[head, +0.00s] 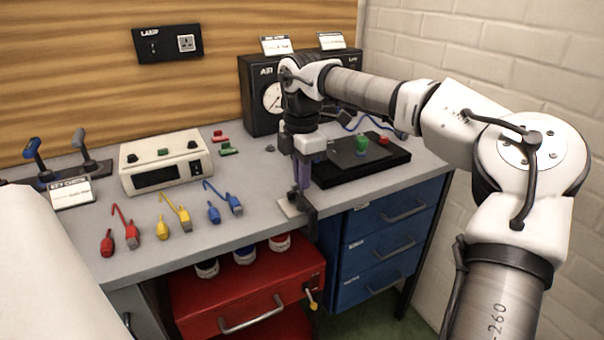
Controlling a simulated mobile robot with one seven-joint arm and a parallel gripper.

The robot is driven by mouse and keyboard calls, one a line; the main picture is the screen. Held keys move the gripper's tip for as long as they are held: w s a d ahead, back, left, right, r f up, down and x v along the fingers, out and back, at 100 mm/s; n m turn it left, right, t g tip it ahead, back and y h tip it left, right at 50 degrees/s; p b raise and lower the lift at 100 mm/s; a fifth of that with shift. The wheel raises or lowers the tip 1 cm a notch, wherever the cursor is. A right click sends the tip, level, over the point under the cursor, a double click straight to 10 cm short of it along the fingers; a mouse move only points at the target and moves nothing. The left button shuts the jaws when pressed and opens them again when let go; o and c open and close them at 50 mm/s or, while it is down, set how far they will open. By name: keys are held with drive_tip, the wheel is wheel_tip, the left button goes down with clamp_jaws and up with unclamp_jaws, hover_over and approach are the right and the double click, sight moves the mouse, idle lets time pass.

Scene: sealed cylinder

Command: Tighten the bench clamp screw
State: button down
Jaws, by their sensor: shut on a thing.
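The bench clamp (311,222) sits on the front edge of the grey workbench, with a pale plate (289,208) beside it on the bench top. My arm comes in from the right, and my gripper (298,188) points straight down over the clamp. Its fingers are shut on the top of the clamp screw. The screw itself is mostly hidden by the fingers, so its turn and how far it is down cannot be told.
A black tray (338,176) with a green and a red part lies right of my gripper. A black gauge box (257,118) stands behind. Coloured cables lie to the left.

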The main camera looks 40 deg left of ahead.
drive_tip(key=c, duration=1.4)
unclamp_jaws()
drive_tip(key=shift+s+a+r, duration=0.1)
drive_tip(key=shift+r, duration=0.1)
drive_tip(key=shift+c, duration=0.2)
drive_tip(key=shift+f, duration=0.1)
wheel_tip(320, 180, up, 14)
drive_tip(key=shift+p, duration=0.35)
drive_tip(key=shift+f, duration=0.15)
